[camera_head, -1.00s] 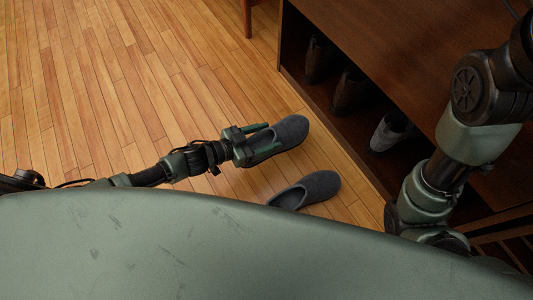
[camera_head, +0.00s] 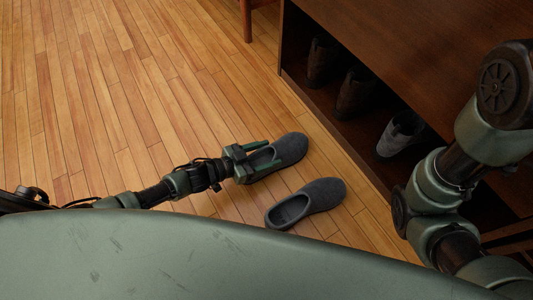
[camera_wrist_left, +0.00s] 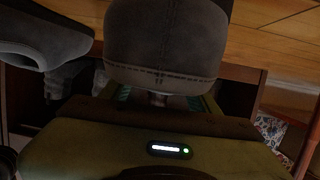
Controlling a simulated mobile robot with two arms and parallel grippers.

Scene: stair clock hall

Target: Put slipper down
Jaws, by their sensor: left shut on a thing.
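My left gripper (camera_head: 257,162) is shut on a dark grey slipper (camera_head: 291,149), with its fingers at the slipper's heel end. The slipper's toe points up and right. In the left wrist view the held slipper's heel (camera_wrist_left: 165,45) fills the top middle, in front of my gripper (camera_wrist_left: 160,100). A second grey slipper (camera_head: 322,194) lies on the wooden floor just below and right of the held one, also shown at the left wrist view's upper left (camera_wrist_left: 40,40). I cannot tell whether the held slipper touches the floor. My right gripper is not in view; only my right arm shows.
A dark wooden shoe bench (camera_head: 400,50) stands at the right, with brown shoes (camera_head: 355,95) and a grey shoe (camera_head: 398,133) on its low shelf. A chair leg (camera_head: 247,20) stands at the top. The wooden floor (camera_head: 100,100) at left is clear.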

